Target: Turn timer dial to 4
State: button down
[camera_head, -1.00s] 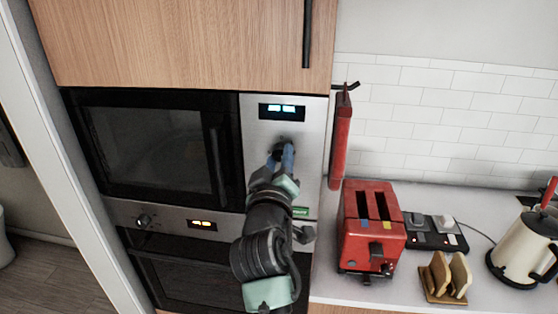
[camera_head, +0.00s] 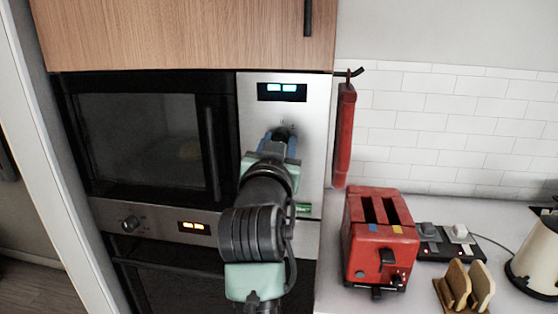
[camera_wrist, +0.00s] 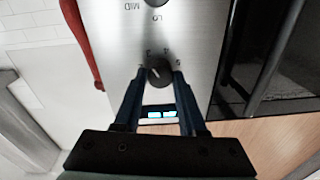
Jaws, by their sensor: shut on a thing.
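The timer dial (camera_wrist: 159,69) is a small dark round knob on the steel control panel (camera_wrist: 118,35) of the microwave. In the wrist view, printed numbers, among them 3, 4 and 5, stand around it. A pale mark shows on its face, but which number it points at is too small to tell. My gripper (camera_wrist: 158,73) is shut on the dial, with one blue finger on each side. In the head view, my gripper (camera_head: 281,136) reaches the panel below the lit display (camera_head: 282,92) and hides most of the lower panel.
A second knob (camera_wrist: 157,3) with MID and LO labels is at the wrist view's top edge. The microwave door handle (camera_head: 212,155) is left of the panel. A red hanging item (camera_head: 343,135) and a red toaster (camera_head: 380,240) are to the right.

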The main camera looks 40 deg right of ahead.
jog(key=shift+f+m+g+h+b, duration=0.1)
jog(key=shift+m+g+h+b, duration=0.25)
jog(key=shift+m+b, duration=4.2)
jog(key=shift+m+p, duration=0.7)
jog(key=shift+m, duration=0.15)
jog(key=shift+c, duration=2.4)
grip_release()
jog(key=b+v, duration=0.3)
jog(key=v, duration=1)
